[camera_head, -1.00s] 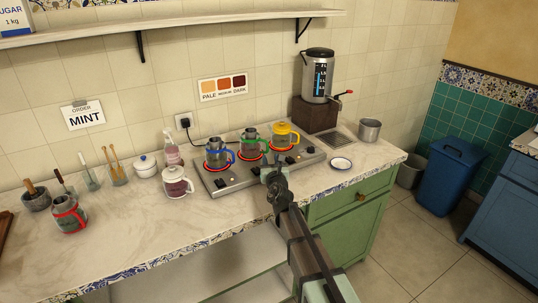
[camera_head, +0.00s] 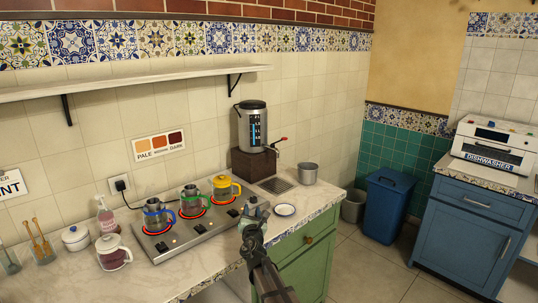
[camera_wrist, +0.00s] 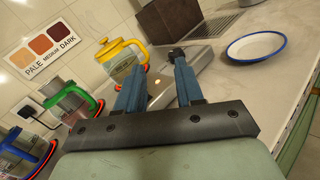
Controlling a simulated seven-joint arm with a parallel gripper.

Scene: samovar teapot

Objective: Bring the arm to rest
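My gripper (camera_head: 255,210) hangs over the right end of the hotplate (camera_head: 190,240), left of the white saucer (camera_head: 285,210). In the wrist view, my gripper (camera_wrist: 158,75) has its two blue fingers apart, with nothing held between them. The yellow pot (camera_wrist: 122,60) is just beyond and left of the fingers in that view. The saucer, with its blue rim, also shows at the upper right there (camera_wrist: 256,47). My arm reaches up from the bottom of the head view.
Blue (camera_head: 154,216), green (camera_head: 191,199) and yellow (camera_head: 222,187) pots stand on red-ringed burners. A samovar (camera_head: 251,126) on a brown block and a grey cup (camera_head: 308,173) stand behind. A lidded jar (camera_head: 113,253) is at left. Bare counter lies in front of the hotplate.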

